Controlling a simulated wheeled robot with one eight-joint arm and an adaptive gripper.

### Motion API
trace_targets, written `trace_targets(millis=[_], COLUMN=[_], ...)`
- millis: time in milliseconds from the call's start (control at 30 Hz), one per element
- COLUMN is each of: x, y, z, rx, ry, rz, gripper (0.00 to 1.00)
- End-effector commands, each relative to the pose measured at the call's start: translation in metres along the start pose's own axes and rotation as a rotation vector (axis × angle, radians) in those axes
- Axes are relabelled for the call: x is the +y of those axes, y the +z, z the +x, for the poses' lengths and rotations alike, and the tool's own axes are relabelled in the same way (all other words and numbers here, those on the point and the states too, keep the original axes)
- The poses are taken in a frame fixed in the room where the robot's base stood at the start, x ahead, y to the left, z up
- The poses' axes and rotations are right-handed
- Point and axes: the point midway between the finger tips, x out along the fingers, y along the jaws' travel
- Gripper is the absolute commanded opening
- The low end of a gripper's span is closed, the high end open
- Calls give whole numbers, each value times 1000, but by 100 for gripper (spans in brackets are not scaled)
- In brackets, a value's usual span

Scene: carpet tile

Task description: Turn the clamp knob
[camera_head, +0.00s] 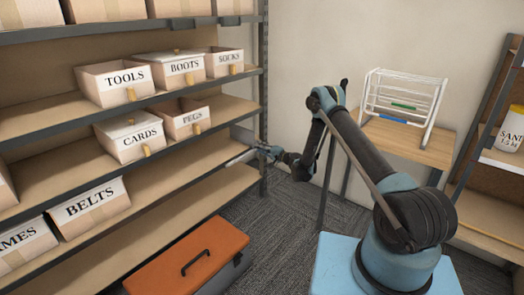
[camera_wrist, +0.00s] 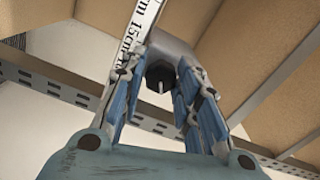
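In the wrist view, a grey part with a dark end and a thin pin, seemingly the clamp knob (camera_wrist: 160,72), sits between the blue fingers of my gripper (camera_wrist: 162,84). The fingers lie close along both its sides. I cannot tell whether they press on it. A white strip marked "15cm" (camera_wrist: 143,22) runs up beside it. In the head view, my gripper (camera_head: 266,152) is at the right end of the shelf, by a pale bar (camera_head: 239,158) that looks like part of the clamp. The knob is too small to make out there.
The shelf unit's dark upright (camera_head: 263,90) stands right beside my gripper. Labelled boxes, including PEGS (camera_head: 187,125) and CARDS (camera_head: 132,145), sit left of it. An orange-lidded toolbox (camera_head: 190,262) is below. A small table (camera_head: 400,145) with a white rack (camera_head: 400,100) stands at right.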

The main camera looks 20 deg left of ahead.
Motion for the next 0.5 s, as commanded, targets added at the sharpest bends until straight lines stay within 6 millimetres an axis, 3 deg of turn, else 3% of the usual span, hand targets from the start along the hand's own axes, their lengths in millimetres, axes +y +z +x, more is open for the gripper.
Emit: trace_targets(millis=[67, 500], x=[1, -6], y=[-1, -1], z=[-1, 0], rx=[1, 0], ry=[1, -1], rz=[0, 2], gripper=[47, 47])
